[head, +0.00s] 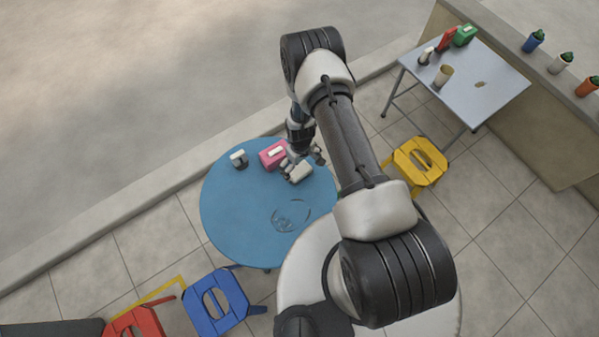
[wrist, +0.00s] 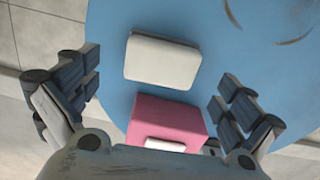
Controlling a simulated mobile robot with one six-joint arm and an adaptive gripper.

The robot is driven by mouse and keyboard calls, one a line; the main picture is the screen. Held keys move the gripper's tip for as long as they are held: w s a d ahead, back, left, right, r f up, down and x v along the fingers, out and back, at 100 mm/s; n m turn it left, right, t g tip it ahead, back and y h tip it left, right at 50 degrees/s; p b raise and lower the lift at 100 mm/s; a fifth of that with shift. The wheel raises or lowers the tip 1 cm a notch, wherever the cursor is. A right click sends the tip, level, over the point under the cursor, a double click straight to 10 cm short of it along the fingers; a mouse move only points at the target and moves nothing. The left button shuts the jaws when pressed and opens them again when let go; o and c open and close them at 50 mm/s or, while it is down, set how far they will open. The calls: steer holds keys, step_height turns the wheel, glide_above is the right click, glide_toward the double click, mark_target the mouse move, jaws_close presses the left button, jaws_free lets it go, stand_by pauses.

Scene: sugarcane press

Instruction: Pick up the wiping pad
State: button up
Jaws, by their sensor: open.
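The wiping pad, a cream rounded block (wrist: 162,61), lies flat on the blue round table (wrist: 120,30). It also shows in the head view (head: 300,173), just below my gripper (head: 303,157) in the picture. In the wrist view my gripper (wrist: 160,84) is open, one finger on each side of the picture, with nothing held. The pad lies between and slightly beyond the fingertips, apart from both. In the head view my gripper hides part of the pad's surroundings.
A pink tissue box (head: 272,153) stands beside the pad, close to my gripper. A small dark-and-white container (head: 239,158) stands further left. A wet-looking mark (head: 291,215) lies on the table's front. Blue (head: 217,301) and yellow (head: 418,162) stools stand by the table.

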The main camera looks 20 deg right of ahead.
mark_target(300, 170)
step_height(300, 170, down, 4)
steer(key=shift+a+f+b, duration=0.1)
steer(key=shift+f+b, duration=0.1)
steer(key=shift+b, duration=0.7)
steer(key=shift+r, duration=0.1)
steer(key=c, duration=1.2)
